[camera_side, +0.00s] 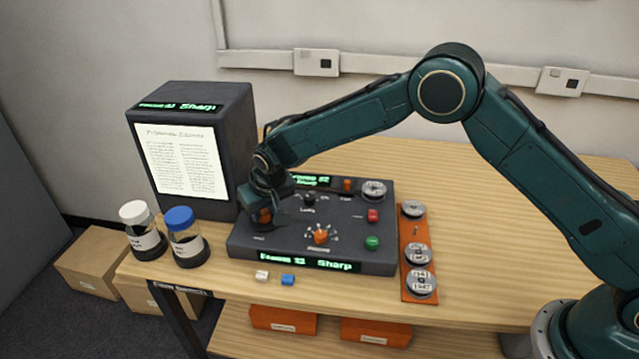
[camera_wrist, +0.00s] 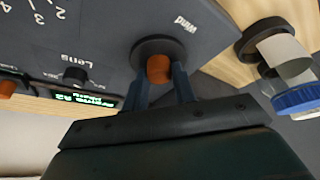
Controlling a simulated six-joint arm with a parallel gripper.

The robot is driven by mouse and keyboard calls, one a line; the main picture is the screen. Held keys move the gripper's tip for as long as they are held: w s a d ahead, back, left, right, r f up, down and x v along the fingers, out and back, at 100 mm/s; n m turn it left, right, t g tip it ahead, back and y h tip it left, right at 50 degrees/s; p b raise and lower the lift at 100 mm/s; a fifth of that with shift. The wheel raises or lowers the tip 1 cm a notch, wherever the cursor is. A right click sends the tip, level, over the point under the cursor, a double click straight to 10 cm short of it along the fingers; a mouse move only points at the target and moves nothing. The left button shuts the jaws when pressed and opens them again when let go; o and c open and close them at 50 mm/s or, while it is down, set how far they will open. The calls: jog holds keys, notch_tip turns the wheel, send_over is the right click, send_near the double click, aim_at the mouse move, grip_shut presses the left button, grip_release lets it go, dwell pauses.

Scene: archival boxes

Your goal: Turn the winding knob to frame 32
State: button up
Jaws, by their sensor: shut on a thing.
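The winding knob is an orange knob on a dark round base, marked "Wind", in the wrist view (camera_wrist: 158,69). It sits at the left of the dark control panel (camera_side: 340,220). My gripper (camera_side: 265,207) is over it from above, with a finger on each side of the knob; it also shows in the wrist view (camera_wrist: 159,79). The gripper is shut on the knob and partly hides it in the side view. The panel's front display (camera_side: 310,262) shows green text, "Frame" with a number that looks like 32, and "Sharp"; the last digit is hard to read.
A reader screen (camera_side: 185,160) with a lit page stands behind left. Two jars, white-lidded (camera_side: 135,212) and blue-lidded (camera_side: 180,220), stand left of the panel. An orange strip with film reels (camera_side: 404,235) lies to its right. Small blocks (camera_side: 287,280) lie in front.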

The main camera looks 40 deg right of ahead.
jog(key=shift+m, duration=0.5)
jog(key=shift+w, duration=0.1)
jog(key=o, duration=1)
jog(key=v, duration=1.3)
jog(key=shift+s+a+r, duration=0.2)
jog(key=shift+a+r, duration=0.1)
jog(key=shift+r, duration=0.05)
